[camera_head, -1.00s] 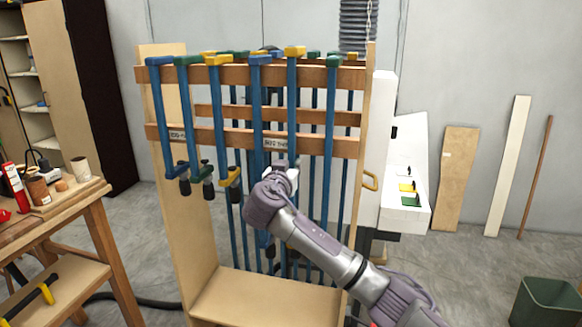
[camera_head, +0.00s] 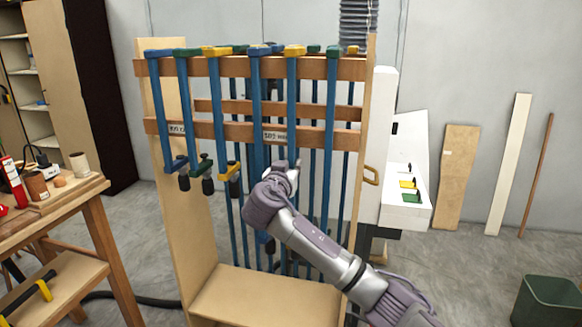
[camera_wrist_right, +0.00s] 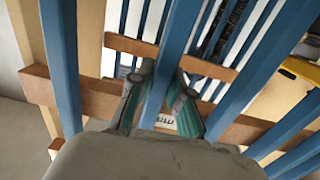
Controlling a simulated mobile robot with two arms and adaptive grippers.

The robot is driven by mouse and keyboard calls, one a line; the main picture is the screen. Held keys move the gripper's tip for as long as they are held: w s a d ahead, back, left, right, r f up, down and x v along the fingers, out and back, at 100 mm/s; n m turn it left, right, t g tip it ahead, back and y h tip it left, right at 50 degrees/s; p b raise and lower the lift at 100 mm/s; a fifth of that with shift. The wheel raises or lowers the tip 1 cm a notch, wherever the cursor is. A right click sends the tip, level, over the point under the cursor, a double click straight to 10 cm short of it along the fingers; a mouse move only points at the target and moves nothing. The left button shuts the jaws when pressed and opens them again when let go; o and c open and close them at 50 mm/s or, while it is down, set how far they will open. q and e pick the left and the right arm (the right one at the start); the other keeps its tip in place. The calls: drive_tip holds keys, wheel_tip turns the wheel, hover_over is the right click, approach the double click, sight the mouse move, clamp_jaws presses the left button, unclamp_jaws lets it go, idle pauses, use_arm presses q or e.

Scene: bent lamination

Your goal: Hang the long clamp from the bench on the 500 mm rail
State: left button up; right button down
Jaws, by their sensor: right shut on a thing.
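My right gripper (camera_head: 290,172) is shut on the blue bar of a long clamp (camera_head: 292,100) with a yellow head. The clamp is upright at the front of the wooden rack, its head level with neighbouring heads at the top rail (camera_head: 345,69). I cannot tell whether its head bears on the rail. In the right wrist view the fingers (camera_wrist_right: 160,100) sit on both sides of the bar (camera_wrist_right: 172,50). The clamp's lower end is hidden behind my right arm. A label (camera_head: 275,136), apparently 500 mm, is on the lower front rail. My left gripper is not in view.
Several blue-barred clamps hang on both sides, including a close blue-headed one (camera_head: 256,95) and a green-headed one (camera_head: 330,95). A workbench (camera_head: 85,192) stands left. A white cabinet (camera_head: 405,180) stands right of the rack, and a green bin (camera_head: 550,300) at lower right.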

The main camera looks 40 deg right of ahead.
drive_tip(key=shift+r, duration=0.15)
drive_tip(key=c, duration=1)
unclamp_jaws()
drive_tip(key=shift+s, duration=0.1)
drive_tip(key=shift+a+f, duration=0.1)
drive_tip(key=shift+f, duration=0.1)
drive_tip(key=v, duration=1.2)
drive_tip(key=shift+r, duration=0.1)
drive_tip(key=shift+a, duration=0.1)
drive_tip(key=shift+v, duration=2.85)
drive_tip(key=v, duration=0.5)
